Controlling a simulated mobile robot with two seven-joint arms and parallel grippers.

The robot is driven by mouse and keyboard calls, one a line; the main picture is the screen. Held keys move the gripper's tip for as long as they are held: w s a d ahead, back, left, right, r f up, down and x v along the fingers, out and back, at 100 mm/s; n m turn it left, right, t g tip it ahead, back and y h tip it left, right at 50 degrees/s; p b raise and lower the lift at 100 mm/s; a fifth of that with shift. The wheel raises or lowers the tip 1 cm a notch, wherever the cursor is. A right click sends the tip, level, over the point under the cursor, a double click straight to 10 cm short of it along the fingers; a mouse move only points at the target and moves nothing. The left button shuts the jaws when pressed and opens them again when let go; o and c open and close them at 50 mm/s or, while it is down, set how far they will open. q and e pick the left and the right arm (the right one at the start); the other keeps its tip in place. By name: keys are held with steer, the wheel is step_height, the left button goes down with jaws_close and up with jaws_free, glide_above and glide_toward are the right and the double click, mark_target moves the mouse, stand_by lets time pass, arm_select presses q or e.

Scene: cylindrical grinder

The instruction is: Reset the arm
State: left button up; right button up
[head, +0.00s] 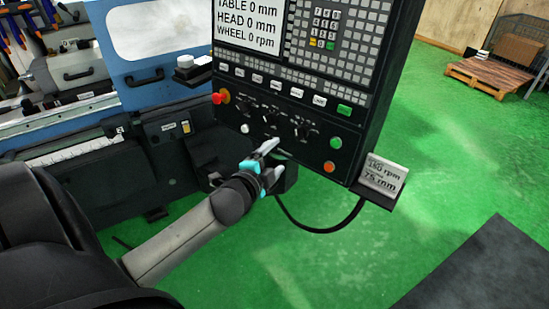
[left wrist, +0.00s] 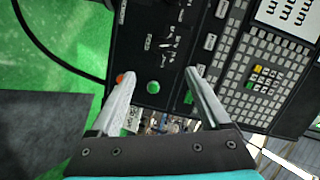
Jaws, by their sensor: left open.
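My left arm reaches in from the left in the head view. Its gripper (head: 268,158) has grey fingers and teal parts, and sits in front of the lower part of the black control panel (head: 255,85). In the left wrist view the two fingers of the gripper (left wrist: 158,88) are spread apart with nothing between them. A green button (left wrist: 153,87) and an orange button (left wrist: 120,78) of the panel show beyond the fingers. Whether the fingertips touch the panel cannot be told. My right gripper is not in view.
The panel screen (head: 250,22) reads table 0 mm, head 0 mm, wheel 0 rpm. A red knob (head: 221,96) sticks out at its left edge. A small sign (head: 384,176) stands at its lower right. A cable (head: 318,230) hangs below. Green floor is free at the right, around a dark mat (head: 480,275).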

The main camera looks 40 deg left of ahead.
arm_select(q)
steer(key=shift+f, duration=0.1)
stand_by(0.5)
steer(key=s+d+f+n+g+b, duration=0.15)
steer(key=s+f+b, duration=0.3)
steer(key=f, duration=0.95)
steer(key=s+d+f+n+g+h+b, duration=0.1)
steer(key=s+f+n+g+b, duration=0.25)
steer(key=f, duration=0.95)
steer(key=s+d+f+g+b, duration=0.15)
steer(key=s+f+b, duration=0.35)
steer(key=f, duration=0.9)
steer(key=s+d+f+n+g+h+b, duration=0.1)
steer(key=s+d+f+b, duration=0.4)
steer(key=s+f, duration=0.8)
steer(key=s+d+f+n+g+h+b, duration=0.1)
steer(key=s+d+f+n+g+b, duration=0.2)
steer(key=s+f, duration=1)
steer(key=s+d+g+b, duration=0.2)
steer(key=g, duration=0.1)
steer(key=shift+s+d+n, duration=0.2)
steer(key=shift+n, duration=0.2)
steer(key=shift+g, duration=0.25)
